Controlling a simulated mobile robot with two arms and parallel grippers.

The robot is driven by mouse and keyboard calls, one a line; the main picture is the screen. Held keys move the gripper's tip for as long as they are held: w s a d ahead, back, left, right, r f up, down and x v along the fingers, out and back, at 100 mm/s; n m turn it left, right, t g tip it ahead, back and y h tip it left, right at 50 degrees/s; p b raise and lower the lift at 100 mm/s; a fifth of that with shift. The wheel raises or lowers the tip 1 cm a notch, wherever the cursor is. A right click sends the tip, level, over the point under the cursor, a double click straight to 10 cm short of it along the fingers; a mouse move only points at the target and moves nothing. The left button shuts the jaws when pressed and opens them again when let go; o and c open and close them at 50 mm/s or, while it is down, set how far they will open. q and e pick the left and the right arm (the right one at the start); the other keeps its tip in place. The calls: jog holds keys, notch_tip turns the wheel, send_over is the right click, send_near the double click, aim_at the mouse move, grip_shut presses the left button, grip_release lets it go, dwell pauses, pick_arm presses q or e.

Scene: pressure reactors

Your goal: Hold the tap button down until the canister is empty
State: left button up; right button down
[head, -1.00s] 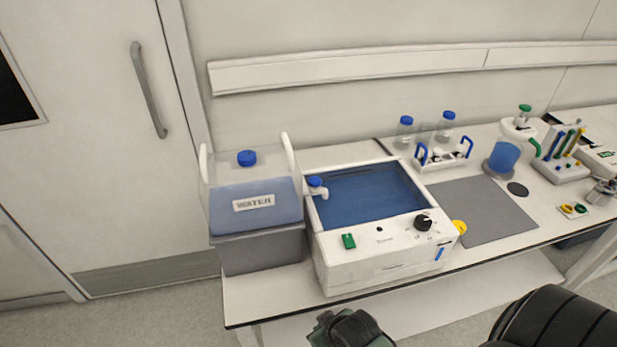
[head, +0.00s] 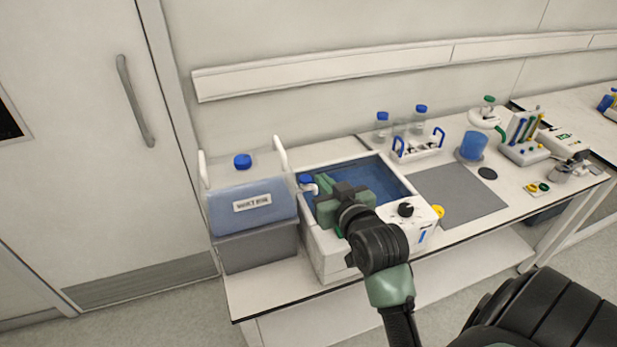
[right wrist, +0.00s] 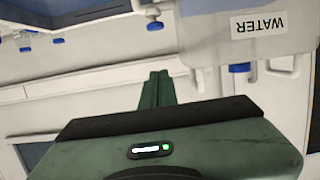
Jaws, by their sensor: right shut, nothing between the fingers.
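The clear canister (head: 230,215), labelled WATER, stands on a grey block at the left end of the bench and holds bluish water. Its label also shows upside down in the right wrist view (right wrist: 258,22). The tap's blue button (head: 305,179) is on the canister's right side, above the bath's left edge. In the right wrist view the button (right wrist: 155,26) is beyond the fingertips. My right gripper (head: 323,182) is shut and empty, its green fingers over the bath just right of the tap. I cannot tell whether they touch it. My left gripper is out of view.
The white water bath (head: 325,258) has a blue interior and a black knob (head: 405,209). A grey mat (head: 458,195), bottle rack (head: 418,152) and blue beaker (head: 473,145) are to the right. A door is at the left.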

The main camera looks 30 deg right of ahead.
jog(key=p, duration=0.3)
send_over(309, 178)
jog(key=s+a, duration=0.1)
jog(key=s, duration=0.1)
notch_tip(309, 178, down, 2)
notch_tip(309, 178, down, 4)
jog(key=shift+a+f, duration=0.15)
jog(key=shift+f, duration=0.1)
jog(key=shift+w, duration=0.1)
